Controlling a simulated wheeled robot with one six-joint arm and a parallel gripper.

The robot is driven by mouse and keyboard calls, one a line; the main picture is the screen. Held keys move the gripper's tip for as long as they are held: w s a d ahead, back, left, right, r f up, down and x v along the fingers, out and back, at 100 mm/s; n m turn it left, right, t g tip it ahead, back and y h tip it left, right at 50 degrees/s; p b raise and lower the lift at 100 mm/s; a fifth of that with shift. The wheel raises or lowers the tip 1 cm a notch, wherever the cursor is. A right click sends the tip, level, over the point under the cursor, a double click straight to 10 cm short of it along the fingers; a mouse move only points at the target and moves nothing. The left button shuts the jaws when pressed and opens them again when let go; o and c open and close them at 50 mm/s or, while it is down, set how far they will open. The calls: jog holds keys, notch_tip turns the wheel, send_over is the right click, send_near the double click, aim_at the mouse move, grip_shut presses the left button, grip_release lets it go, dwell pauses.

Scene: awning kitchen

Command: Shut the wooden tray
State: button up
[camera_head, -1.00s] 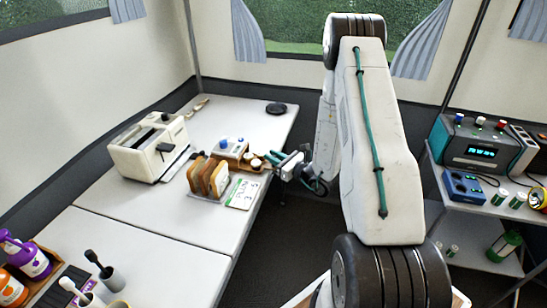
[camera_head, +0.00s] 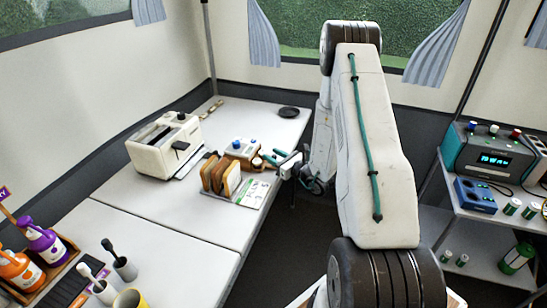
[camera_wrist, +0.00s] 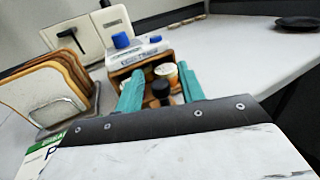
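The wooden tray (camera_head: 247,163) sticks out from the front of a small grey box with blue knobs (camera_wrist: 137,50) on the table. In the wrist view, a jar with a pale lid (camera_wrist: 166,70) shows in the tray. A round black knob (camera_wrist: 160,89) stands at the tray's near side. My gripper (camera_wrist: 160,93) is open, with its two teal fingers on either side of the black knob. Whether they touch it cannot be told. The fingers and the knob hide part of the tray. In the head view my gripper (camera_head: 277,158) is at the tray's right end.
A rack of bread slices (camera_head: 220,178) stands close left of the tray, with a green-and-white card (camera_head: 254,192) in front. A cream toaster (camera_head: 165,148) is behind, left. A dark dish (camera_head: 288,112) lies at the far table corner. Bottles (camera_head: 43,240) and a yellow mug (camera_head: 130,299) are nearer.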

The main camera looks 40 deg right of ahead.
jog(key=s+d, duration=0.1)
jog(key=s, duration=0.6)
jog(key=shift+s+d, duration=0.25)
jog(key=shift+s, duration=0.15)
